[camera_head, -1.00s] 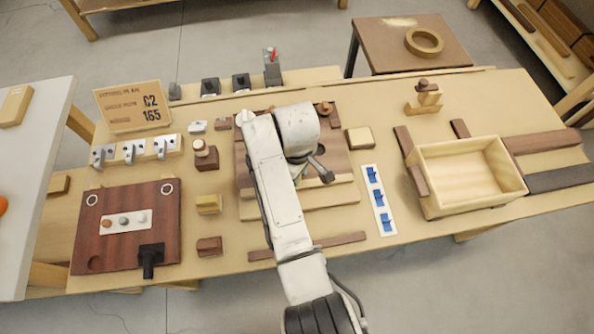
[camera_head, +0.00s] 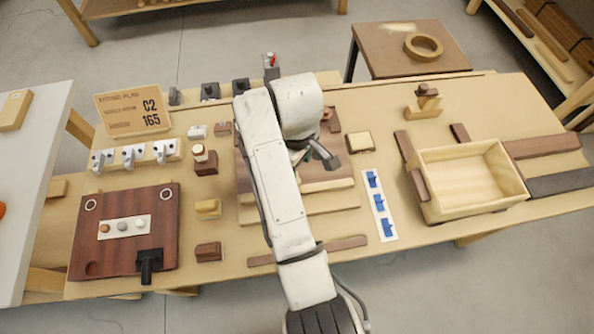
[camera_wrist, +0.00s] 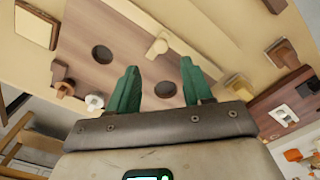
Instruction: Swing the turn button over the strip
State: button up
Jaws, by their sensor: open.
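The brown panel (camera_wrist: 125,65) with dark round holes lies below my gripper in the wrist view; part of it also shows in the head view (camera_head: 342,172). A pale wooden strip (camera_wrist: 205,57) runs along one edge of it. A small pale wooden piece (camera_wrist: 157,47), seemingly the turn button, sits at the panel's edge beside the strip. Its exact angle is hard to tell. My gripper (camera_wrist: 160,66) has two green fingers, apart and empty, with the pale piece just beyond the gap between their tips.
A pale open crate (camera_head: 468,180) stands to the right. A white strip with blue clips (camera_head: 379,205) lies between it and the panel. A dark red board (camera_head: 95,235) and small blocks (camera_head: 207,209) are on the left. A beige block (camera_head: 359,142) lies near the panel's right side.

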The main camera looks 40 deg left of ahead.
notch_tip(320, 180, up, 3)
jog(key=shift+r, duration=0.1)
dwell(0.6)
jog(key=d+f+m, duration=0.3)
jog(key=d, duration=0.5)
jog(key=d+f+m, duration=0.2)
jog(key=d+f, duration=0.2)
jog(key=d, duration=0.5)
jog(key=d+f+m+b, duration=0.1)
jog(key=d+f+m, duration=0.2)
jog(key=d, duration=0.6)
jog(key=shift+d+f+m+y, duration=0.15)
jog(key=shift+f+m+y, duration=0.15)
jog(key=shift+f, duration=0.05)
jog(key=s+d+m, duration=0.5)
jog(key=s+d, duration=0.4)
jog(key=d, duration=0.3)
jog(key=s+d+m+t, duration=0.1)
jog(key=s+d+m, duration=0.5)
jog(key=s+d, duration=0.3)
jog(key=d, duration=0.3)
jog(key=shift+s+h+b, duration=0.2)
jog(key=shift+h+b, duration=0.1)
jog(key=shift+h, duration=0.1)
